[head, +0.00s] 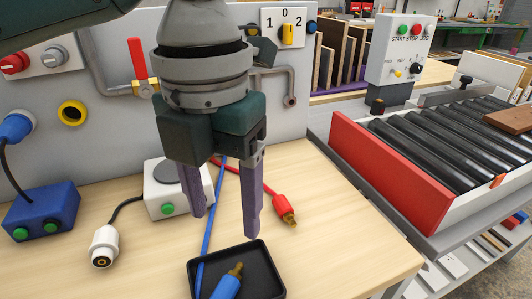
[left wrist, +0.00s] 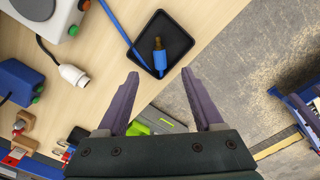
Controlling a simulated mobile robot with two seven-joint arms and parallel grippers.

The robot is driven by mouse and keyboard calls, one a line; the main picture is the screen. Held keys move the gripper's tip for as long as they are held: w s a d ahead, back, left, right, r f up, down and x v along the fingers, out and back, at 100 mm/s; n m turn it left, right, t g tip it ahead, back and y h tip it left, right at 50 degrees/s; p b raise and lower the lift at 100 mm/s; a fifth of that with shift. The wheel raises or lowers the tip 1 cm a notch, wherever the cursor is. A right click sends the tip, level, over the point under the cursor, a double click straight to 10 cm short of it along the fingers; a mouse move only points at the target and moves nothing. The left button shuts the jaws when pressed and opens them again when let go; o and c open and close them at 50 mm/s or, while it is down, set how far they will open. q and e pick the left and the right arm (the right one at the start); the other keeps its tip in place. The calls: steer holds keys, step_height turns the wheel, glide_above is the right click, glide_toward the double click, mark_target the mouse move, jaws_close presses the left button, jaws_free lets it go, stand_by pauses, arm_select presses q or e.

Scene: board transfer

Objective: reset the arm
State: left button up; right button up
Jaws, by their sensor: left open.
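My left gripper (head: 223,205) is open and empty, hanging above the wooden table (head: 345,240) with its purple fingers pointing down. A black tray (head: 268,283) lies below and just in front of the fingers. A blue plug (head: 228,285) with a brass tip lies in it, its blue cable running back behind the gripper. In the left wrist view the gripper fingers (left wrist: 162,100) are spread apart, and the blue plug (left wrist: 159,62) lies in the tray (left wrist: 178,40) beyond them. My right gripper is not in view.
A white connector (head: 104,245), a blue box (head: 42,212) and a white box (head: 165,190) stand to the left. A red plug (head: 285,210) lies right of the gripper. A panel (head: 95,120) with a red-handled valve stands behind. A roller conveyor (head: 450,150) is at the right.

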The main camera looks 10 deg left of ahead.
arm_select(q)
steer(key=shift+d, duration=0.1)
steer(key=s+d+n+t+h+p, duration=0.2)
steer(key=s+d+n+h+p, duration=0.45)
steer(key=n, duration=0.95)
steer(key=s+a+r+n+t+y+p, duration=0.1)
steer(key=s+a+r+n+y+p, duration=0.15)
steer(key=s+a+n, duration=0.45)
steer(key=s+a+r+n+t+y+p, duration=0.1)
steer(key=s+a+n+y, duration=0.25)
steer(key=a+n, duration=0.7)
step_height(320, 180, up, 36)
steer(key=d+n+p, duration=0.2)
steer(key=p, duration=3.4)
steer(key=shift+w+d+n, duration=0.35)
steer(key=shift+w, duration=0.05)
